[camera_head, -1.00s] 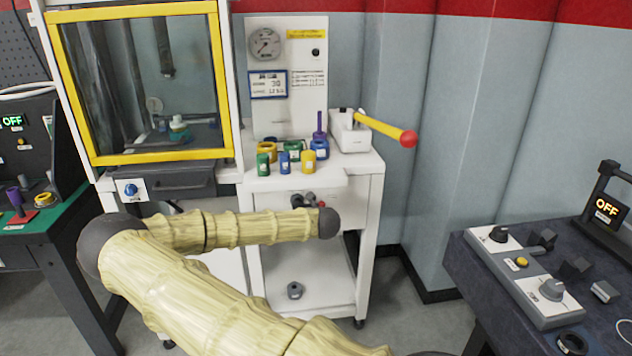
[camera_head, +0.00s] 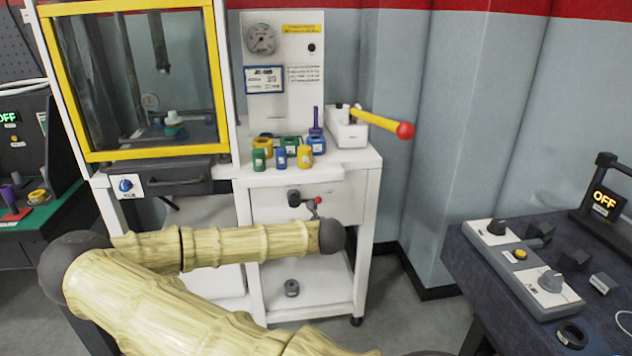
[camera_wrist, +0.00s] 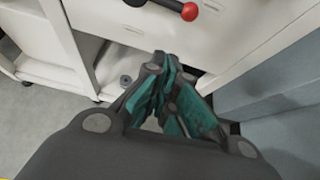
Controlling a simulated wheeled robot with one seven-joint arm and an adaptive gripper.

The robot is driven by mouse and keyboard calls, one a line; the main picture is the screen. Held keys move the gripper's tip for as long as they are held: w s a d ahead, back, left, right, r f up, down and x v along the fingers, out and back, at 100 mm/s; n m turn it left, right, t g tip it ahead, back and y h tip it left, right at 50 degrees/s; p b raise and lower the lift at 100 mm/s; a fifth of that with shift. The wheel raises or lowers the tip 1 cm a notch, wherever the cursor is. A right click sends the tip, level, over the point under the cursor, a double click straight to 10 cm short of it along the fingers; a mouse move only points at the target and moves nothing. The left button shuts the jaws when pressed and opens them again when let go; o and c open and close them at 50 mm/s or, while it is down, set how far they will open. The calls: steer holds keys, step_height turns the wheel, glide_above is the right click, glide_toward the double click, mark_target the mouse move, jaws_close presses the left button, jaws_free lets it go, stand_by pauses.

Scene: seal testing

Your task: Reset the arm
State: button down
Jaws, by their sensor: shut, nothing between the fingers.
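My arm shows in the head view as jointed yellow links, folded at an elbow on the left and reaching right in front of the white cabinet. My gripper (camera_wrist: 165,85) shows in the wrist view with its teal-padded fingers together and nothing between them. It points at the white cabinet (camera_head: 366,215), below a black handle with a red ball (camera_wrist: 190,11). In the head view I cannot make out the fingers, only the dark end of the arm in front of the cabinet's open lower part.
Several green, blue and yellow pieces (camera_head: 281,158) stand on the cabinet top, beside a lever with a red ball (camera_head: 405,130). A yellow-framed chamber (camera_head: 150,158) stands at left. A dark bench (camera_head: 480,285) with controls is at right. A small dark object (camera_head: 291,287) lies on the lower shelf.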

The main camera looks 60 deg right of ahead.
steer(key=shift+s+a+r, duration=0.1)
steer(key=shift+s+a, duration=0.05)
stand_by(0.6)
steer(key=s+a+f+m+g+y+p, duration=0.2)
steer(key=s+a+f+m+g+p, duration=0.1)
steer(key=s+a+f+m, duration=0.55)
steer(key=s+a+f+m+g+y+p, duration=0.25)
steer(key=s+a+f+m, duration=0.35)
steer(key=a+f, duration=0.45)
steer(key=s+a+f+m+g+y+p, duration=0.1)
steer(key=a+m, duration=0.5)
steer(key=a, duration=0.8)
steer(key=s+a+f+m+g+y+p, duration=0.1)
steer(key=s+a+m+y+p, duration=0.2)
steer(key=a, duration=1.2)
steer(key=s+m, duration=0.2)
steer(key=m, duration=0.1)
steer(key=shift+a+m+y, duration=0.25)
steer(key=shift+m+y, duration=0.1)
